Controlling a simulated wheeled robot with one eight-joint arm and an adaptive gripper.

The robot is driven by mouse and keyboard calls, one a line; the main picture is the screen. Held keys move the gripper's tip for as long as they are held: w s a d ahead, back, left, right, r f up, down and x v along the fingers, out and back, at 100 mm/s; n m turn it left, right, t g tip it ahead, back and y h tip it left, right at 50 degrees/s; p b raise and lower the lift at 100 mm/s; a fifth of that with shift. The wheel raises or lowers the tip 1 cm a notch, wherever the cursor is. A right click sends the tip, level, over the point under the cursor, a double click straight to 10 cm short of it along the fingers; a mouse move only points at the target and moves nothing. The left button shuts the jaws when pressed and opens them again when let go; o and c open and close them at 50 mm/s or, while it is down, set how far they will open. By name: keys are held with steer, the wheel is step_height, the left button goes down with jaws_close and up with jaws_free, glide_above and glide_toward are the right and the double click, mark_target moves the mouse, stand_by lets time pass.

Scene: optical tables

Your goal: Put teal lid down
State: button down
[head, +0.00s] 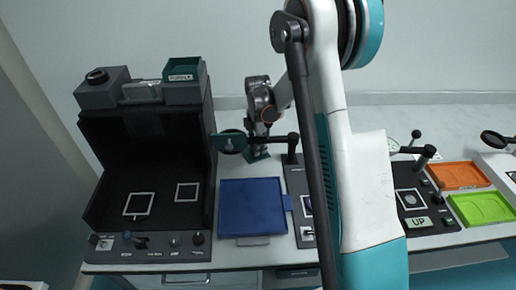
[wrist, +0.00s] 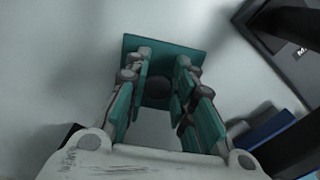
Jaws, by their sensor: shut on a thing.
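My gripper (head: 260,140) points down behind the blue tray in the head view, partly screened by my own arm. In the wrist view my gripper (wrist: 163,95) is shut on the dark round knob of the teal lid (wrist: 133,43). The lid is a flat square plate across the fingertips. In the head view a small part of the teal lid (head: 257,156) shows under the fingers. I cannot tell whether it touches the table. An open teal box (head: 183,76) with a label stands on top of the black cabinet at the left.
A round lens (head: 231,142) on a black arm stands close left of my gripper. The blue tray (head: 252,208) is empty. The black cabinet (head: 150,140) bounds the left side. Orange (head: 458,176) and green trays (head: 482,208) lie at the far right.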

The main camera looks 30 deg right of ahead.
steer(key=c, duration=1.6)
jaws_free()
steer(key=shift+f, duration=0.1)
steer(key=shift+c, duration=0.2)
step_height(320, 180, up, 12)
steer(key=p, duration=0.4)
steer(key=shift+r, duration=0.2)
